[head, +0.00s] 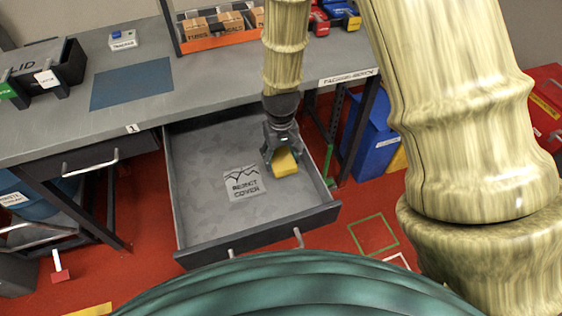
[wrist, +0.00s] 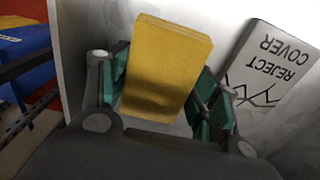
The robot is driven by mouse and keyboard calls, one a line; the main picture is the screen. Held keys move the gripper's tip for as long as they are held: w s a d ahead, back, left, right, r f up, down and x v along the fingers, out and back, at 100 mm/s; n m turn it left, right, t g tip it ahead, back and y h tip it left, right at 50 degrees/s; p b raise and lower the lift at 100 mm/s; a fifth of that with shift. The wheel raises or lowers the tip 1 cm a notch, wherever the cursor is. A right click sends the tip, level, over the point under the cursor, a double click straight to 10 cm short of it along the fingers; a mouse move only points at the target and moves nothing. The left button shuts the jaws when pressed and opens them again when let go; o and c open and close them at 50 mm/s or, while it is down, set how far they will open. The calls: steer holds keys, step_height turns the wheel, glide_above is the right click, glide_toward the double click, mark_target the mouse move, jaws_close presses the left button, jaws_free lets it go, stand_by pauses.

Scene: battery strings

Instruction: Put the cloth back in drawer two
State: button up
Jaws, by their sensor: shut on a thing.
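The yellow cloth (head: 284,162) is a small folded block. My gripper (head: 281,155) is shut on it, inside the open drawer (head: 205,160) near its right side. The wrist view shows the cloth (wrist: 167,65) upright between the green finger pads of my gripper (wrist: 160,95). I cannot tell whether the cloth touches the drawer floor. The drawer is pulled out under the bench, and its own number label is not readable; a label "1" (head: 132,128) is on the bench edge to its left.
A grey plate marked "REJECT COVER" (head: 245,184) lies in the drawer, left of the cloth. A closed drawer (head: 92,163) is at the left. The bench top (head: 60,125) is above. A blue bin (head: 375,140) stands right of the drawer.

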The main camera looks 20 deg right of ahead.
mark_target(281, 157)
steer(key=shift+f, duration=0.45)
steer(key=o, duration=0.9)
steer(key=shift+r+b, duration=0.3)
steer(key=shift+r, duration=5.85)
